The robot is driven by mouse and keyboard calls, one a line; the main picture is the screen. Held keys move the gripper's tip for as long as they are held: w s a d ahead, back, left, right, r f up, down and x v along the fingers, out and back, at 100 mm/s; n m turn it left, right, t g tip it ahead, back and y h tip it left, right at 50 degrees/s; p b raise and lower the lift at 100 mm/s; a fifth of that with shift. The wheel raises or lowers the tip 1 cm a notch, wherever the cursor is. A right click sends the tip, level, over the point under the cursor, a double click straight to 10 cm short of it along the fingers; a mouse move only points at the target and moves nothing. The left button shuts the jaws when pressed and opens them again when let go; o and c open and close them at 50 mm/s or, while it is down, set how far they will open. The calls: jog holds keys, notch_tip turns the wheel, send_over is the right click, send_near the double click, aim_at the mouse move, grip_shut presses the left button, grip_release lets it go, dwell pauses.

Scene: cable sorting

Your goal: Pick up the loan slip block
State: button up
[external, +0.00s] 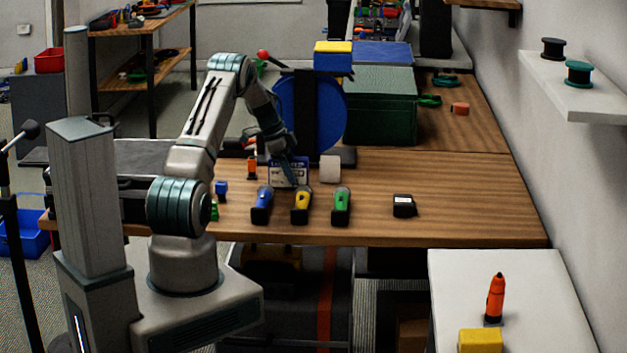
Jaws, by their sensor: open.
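No readable label marks the loan slip block. A small pale upright block (330,168) stands on the wooden workbench (460,225), right of my gripper; it may be the loan slip block, but I cannot tell for sure. A white and blue printed card-like piece (301,173) stands just left of it, partly behind my gripper. My gripper (289,181) points down in front of this piece, open. The fingers are small and dark here, and I cannot tell whether they touch anything.
Blue (263,201), yellow (301,203) and green (342,203) handled tools stand in a row nearer the front edge. A black box with a white top (404,205) lies to their right. A large blue disc (325,110) and green case (380,105) stand behind. The bench's right front is clear.

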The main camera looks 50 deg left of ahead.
jog(key=c, duration=1.1)
jog(key=shift+r+p, duration=0.3)
jog(key=shift+p, duration=0.15)
